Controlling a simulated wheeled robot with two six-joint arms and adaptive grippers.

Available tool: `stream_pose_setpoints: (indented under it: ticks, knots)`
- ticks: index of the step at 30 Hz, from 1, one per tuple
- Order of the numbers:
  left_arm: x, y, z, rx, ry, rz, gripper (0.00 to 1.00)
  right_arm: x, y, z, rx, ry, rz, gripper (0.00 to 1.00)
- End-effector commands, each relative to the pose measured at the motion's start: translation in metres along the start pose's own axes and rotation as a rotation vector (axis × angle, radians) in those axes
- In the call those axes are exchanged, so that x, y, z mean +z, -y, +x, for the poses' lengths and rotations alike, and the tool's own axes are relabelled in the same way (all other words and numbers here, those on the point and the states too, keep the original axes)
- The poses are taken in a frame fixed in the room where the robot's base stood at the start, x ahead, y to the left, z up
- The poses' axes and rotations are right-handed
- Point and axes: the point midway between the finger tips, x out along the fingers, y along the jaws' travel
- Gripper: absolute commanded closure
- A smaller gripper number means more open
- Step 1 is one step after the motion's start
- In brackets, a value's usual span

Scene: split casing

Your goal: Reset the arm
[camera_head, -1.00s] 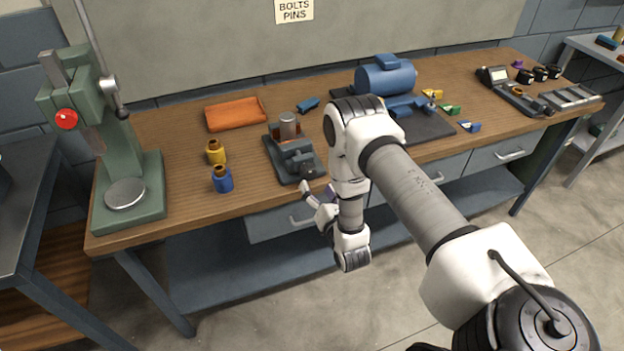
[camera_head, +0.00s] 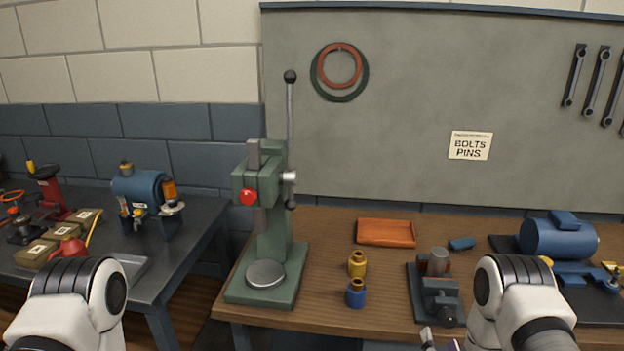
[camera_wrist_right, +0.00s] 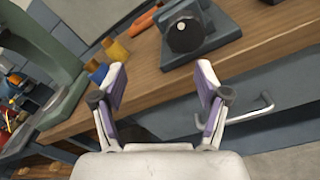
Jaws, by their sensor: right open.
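My right gripper (camera_wrist_right: 162,88) is open and empty in the right wrist view, its two purple-padded fingers spread in front of the bench's front edge. In the head view only a bit of it (camera_head: 428,341) shows at the bottom edge, beside my right arm's white joint. The grey vise (camera_head: 440,300) with a metal cylinder (camera_head: 438,262) stands on the bench just beyond it; the vise also shows in the wrist view (camera_wrist_right: 190,35). My left arm's white joint shows at the lower left of the head view, but its gripper is out of view.
The green press (camera_head: 268,230) stands at the wooden bench's left end. A dark side table (camera_head: 185,262) with several items is at left.

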Motion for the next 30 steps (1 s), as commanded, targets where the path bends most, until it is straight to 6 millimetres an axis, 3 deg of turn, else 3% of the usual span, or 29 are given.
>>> stream_pose_setpoints:
  ticks: [1,3,6,10,14,18,21,24,30]
  knots:
    - [0.000,0.000,0.014,0.000,0.001,0.000,0.35,-0.029,-0.003,-0.013,-0.021,-0.098,0.041,0.26]
    - [0.000,0.000,0.019,0.000,0.001,0.000,0.35,-0.062,-0.003,-0.037,-0.111,-0.261,0.229,0.26]
    - [0.000,0.000,0.024,0.000,0.000,0.000,0.35,-0.101,0.004,-0.079,-0.313,-0.437,0.535,0.26]
    - [0.000,0.000,0.028,0.000,0.000,0.000,0.35,-0.136,0.018,-0.145,-0.690,-0.543,0.937,0.26]
    - [0.000,0.000,0.029,0.000,0.000,0.000,0.35,-0.153,0.032,-0.220,-1.162,-0.455,1.302,0.26]
    - [0.000,0.000,0.028,0.000,0.000,0.000,0.35,-0.153,0.043,-0.290,-1.636,-0.116,1.600,0.26]
    - [0.000,0.000,0.028,0.000,0.000,0.000,0.35,-0.152,0.047,-0.313,-1.823,0.154,1.736,0.26]
    - [0.000,0.000,0.028,0.000,0.000,0.000,0.35,-0.152,0.048,-0.320,-1.891,0.324,1.817,0.26]
    - [0.000,0.000,0.028,0.000,0.000,0.000,0.35,-0.152,0.048,-0.320,-1.898,0.373,1.849,0.26]
